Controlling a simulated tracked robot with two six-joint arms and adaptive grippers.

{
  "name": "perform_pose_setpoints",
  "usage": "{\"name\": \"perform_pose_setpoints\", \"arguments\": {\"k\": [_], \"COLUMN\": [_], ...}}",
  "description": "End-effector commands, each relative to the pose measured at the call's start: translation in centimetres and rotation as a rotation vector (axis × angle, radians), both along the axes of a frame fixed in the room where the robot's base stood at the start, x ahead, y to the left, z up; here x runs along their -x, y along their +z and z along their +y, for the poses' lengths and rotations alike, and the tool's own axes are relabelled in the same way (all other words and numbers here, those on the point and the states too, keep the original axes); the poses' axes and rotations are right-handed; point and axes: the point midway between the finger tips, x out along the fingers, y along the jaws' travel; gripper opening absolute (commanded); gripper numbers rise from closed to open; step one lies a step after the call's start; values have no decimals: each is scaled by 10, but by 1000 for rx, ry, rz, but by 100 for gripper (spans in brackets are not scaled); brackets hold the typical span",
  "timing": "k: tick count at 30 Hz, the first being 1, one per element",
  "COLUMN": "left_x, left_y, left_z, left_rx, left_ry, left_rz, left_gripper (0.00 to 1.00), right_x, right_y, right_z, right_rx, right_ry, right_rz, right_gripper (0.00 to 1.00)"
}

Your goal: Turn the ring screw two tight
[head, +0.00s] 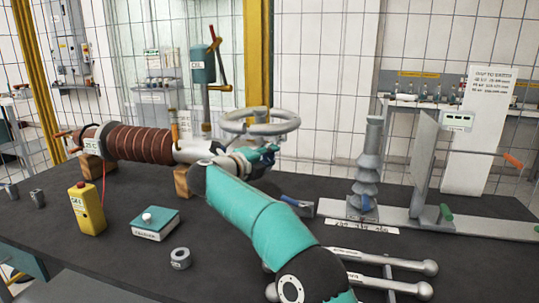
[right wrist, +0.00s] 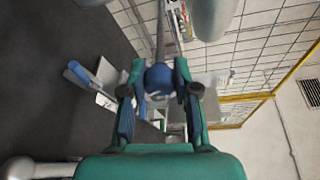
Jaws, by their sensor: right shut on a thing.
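My right gripper (head: 262,156) is at the flange end of the brown ribbed bushing (head: 150,143), just below a grey handwheel (head: 260,122). In the right wrist view my right gripper (right wrist: 158,88) has its two teal fingers closed on either side of a blue rounded piece (right wrist: 158,77), which appears to be the ring screw. A grey rod runs up from behind this piece. No number on the screw is readable, and its thread is hidden. My arm and fingers cover much of the flange in the head view. My left gripper is not in view.
A yellow control box (head: 87,209), a teal box (head: 156,223) and a grey ring (head: 180,258) are on the dark table at the left front. A grey ribbed insulator (head: 368,170) stands right of the gripper. A teal hand-crank unit (head: 202,67) rises behind the bushing.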

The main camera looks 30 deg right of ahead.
Motion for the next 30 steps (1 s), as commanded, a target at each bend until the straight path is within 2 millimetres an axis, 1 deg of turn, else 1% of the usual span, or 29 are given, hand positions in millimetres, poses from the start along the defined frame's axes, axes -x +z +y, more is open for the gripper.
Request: {"name": "perform_pose_setpoints", "arguments": {"k": [1,9,15,21,30], "left_x": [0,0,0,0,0], "left_y": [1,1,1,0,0], "left_z": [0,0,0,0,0], "left_rx": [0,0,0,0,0], "left_ry": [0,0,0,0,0], "left_rz": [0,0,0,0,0], "left_gripper": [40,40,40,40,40], "right_x": [-1,-1,-1,-1,-1], "right_y": [-5,-6,-7,-7,-7], "right_z": [2,2,2,2,1], "right_rx": [-35,-172,-238,-271,-278], "right_ry": [3,2,1,0,-1], "right_rz": [-23,-184,-260,-297,-303], "right_gripper": [0,0,0,0,0]}}
